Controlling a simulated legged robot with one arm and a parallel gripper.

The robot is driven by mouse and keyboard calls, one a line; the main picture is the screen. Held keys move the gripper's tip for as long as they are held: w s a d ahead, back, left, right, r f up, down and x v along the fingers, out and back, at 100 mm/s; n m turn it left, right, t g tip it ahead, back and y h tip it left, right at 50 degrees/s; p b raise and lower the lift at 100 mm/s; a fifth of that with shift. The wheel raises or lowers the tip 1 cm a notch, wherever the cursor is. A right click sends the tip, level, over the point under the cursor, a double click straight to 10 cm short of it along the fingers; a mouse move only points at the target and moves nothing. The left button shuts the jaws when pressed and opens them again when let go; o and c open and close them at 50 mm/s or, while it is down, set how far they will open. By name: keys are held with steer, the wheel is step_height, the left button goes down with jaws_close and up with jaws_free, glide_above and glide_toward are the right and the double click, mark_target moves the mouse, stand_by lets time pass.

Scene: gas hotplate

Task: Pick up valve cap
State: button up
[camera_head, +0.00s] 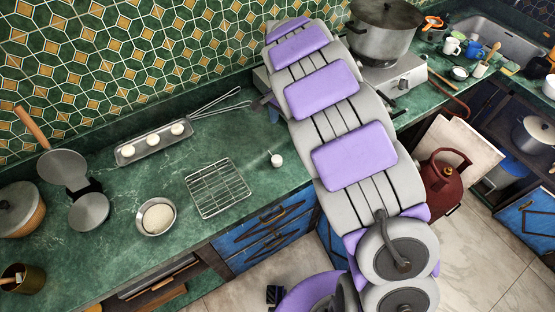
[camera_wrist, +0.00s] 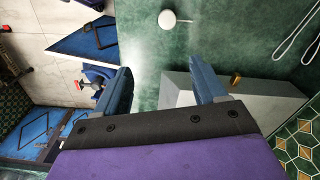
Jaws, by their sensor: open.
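A small white round piece with a thin stem (camera_head: 276,161) lies on the green counter, left of my arm. It also shows at the top of the wrist view (camera_wrist: 167,19); it may be the valve cap, but I cannot tell for sure. My gripper (camera_wrist: 165,78) is open and empty, its two blue fingers spread wide over the counter. The white piece lies beyond the fingertips, apart from them. In the head view my arm hides most of the gripper.
A gas hotplate (camera_head: 408,80) carries a large steel pot (camera_head: 385,42). A red gas cylinder (camera_head: 438,190) stands on the floor. A wire rack (camera_head: 217,188), a dough bowl (camera_head: 156,217) and a tray (camera_head: 140,150) lie on the counter. The counter around the white piece is clear.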

steer(key=a+f, duration=0.1)
steer(key=b, duration=0.1)
glide_above(276, 159)
step_height(276, 159, down, 6)
steer(key=r, duration=0.1)
steer(key=f, duration=0.2)
steer(key=f+b, duration=0.1)
steer(key=f, duration=0.4)
steer(key=shift+w+d+f, duration=0.1)
steer(key=shift+w+d, duration=0.1)
steer(key=shift+d, duration=0.2)
steer(key=f+b, duration=0.1)
steer(key=f, duration=0.1)
steer(key=a+f+b, duration=0.1)
steer(key=f, duration=0.1)
steer(key=shift+s+a+f, duration=0.1)
steer(key=shift+s+f, duration=0.1)
steer(key=shift+f, duration=0.55)
steer(key=shift+d, duration=0.25)
steer(key=shift+r, duration=0.1)
steer(key=shift+a, duration=0.15)
steer(key=c, duration=1.1)
